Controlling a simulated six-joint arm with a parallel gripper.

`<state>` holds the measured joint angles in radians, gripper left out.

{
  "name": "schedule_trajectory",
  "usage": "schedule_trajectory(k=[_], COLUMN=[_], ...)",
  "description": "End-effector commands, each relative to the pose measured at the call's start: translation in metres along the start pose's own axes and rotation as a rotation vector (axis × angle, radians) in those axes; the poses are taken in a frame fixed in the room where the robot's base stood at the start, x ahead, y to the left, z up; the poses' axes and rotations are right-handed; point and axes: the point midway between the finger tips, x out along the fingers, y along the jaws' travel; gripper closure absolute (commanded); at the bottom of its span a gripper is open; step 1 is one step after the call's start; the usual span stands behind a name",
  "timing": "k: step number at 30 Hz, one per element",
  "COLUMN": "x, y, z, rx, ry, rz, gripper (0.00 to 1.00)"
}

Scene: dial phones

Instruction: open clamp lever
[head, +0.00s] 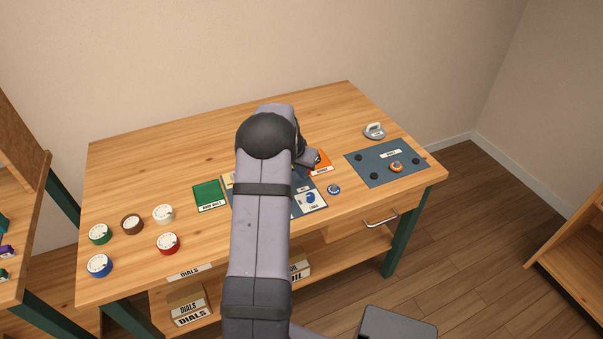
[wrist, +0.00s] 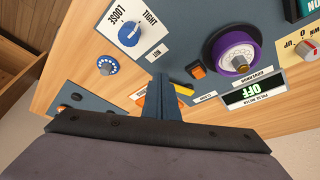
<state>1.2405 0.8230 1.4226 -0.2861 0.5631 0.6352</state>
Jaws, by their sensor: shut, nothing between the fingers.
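The blue-grey panel (wrist: 185,28) fills the upper part of the wrist view. A small white label (wrist: 204,98) that seems to read "CLAMP" lies just right of my gripper (wrist: 160,78). My gripper is shut and empty, pointing at the panel's edge. I cannot tell whether it touches the bar. In the head view my arm covers most of the panel.
A second panel (head: 376,173) lies on the right of the workbench. Several loose dials, including a red one (head: 168,243), stand at left.

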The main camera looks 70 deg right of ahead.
Motion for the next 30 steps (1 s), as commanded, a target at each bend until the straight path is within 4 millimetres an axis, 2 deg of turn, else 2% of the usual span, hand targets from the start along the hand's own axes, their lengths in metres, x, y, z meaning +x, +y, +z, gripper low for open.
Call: schedule_trajectory(k=[17, 23, 29, 30], x=[-0.003, -0.007, -0.016, -0.028], y=[-0.008, -0.007, -0.005, -0.005], z=[0.008, 0.021, 0.046, 0.042], rx=[0.000, -0.002, -0.001, 0.001], ry=[0.000, -0.001, 0.000, 0.005], rz=[0.000, 0.000, -0.001, -0.003], gripper=[1.00, 1.00, 1.00, 1.00])
